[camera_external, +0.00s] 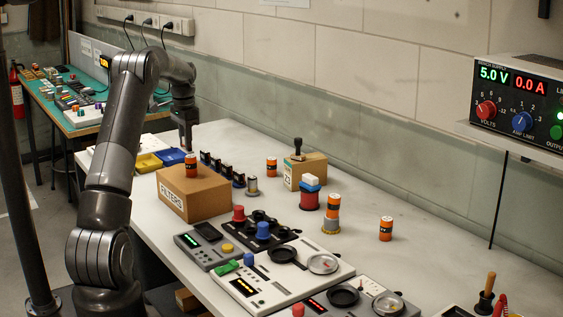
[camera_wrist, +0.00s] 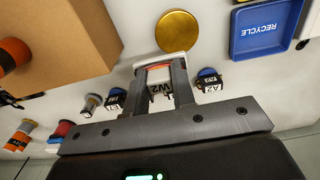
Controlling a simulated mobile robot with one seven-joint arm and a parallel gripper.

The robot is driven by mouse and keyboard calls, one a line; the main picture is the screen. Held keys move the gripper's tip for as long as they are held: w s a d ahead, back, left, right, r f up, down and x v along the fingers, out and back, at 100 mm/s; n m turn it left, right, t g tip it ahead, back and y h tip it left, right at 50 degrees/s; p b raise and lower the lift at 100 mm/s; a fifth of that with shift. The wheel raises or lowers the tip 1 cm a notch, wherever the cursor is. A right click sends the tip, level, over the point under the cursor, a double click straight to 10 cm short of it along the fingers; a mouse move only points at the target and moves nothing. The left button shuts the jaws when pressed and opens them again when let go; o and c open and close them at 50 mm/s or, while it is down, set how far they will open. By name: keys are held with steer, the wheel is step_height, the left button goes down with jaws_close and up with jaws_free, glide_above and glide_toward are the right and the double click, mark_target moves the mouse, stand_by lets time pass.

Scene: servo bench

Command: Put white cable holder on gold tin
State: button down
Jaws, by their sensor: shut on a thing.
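In the wrist view, the white cable holder (camera_wrist: 161,90), with a tag reading W2, is between the fingers of my gripper (camera_wrist: 161,72). The gripper is shut on it, and the fingers hide part of it. The gold tin (camera_wrist: 178,32) is a round, flat gold disc just beyond the fingertips, with nothing on it. In the external view my gripper (camera_external: 186,140) is low over the far part of the bench, behind the row of holders. I cannot make out the white holder or the gold tin there, nor tell whether the holder is clear of the bench.
Other tagged holders (camera_wrist: 208,80) stand beside my fingers. A blue RECYCLE tray (camera_wrist: 264,28) lies right of the tin. A cardboard FILTERS box (camera_external: 194,193) carries an orange cylinder (camera_external: 191,166). A yellow tray (camera_external: 148,163) lies behind the box.

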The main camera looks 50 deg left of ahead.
steer(key=a+f, duration=0.1)
steer(key=a, duration=0.2)
steer(key=shift+s+f, duration=0.4)
steer(key=shift+f, duration=2)
steer(key=shift+f, duration=0.1)
steer(key=c, duration=1.2)
jaws_free()
step_height(320, 180, up, 12)
steer(key=shift+r, duration=0.1)
steer(key=shift+d, duration=0.15)
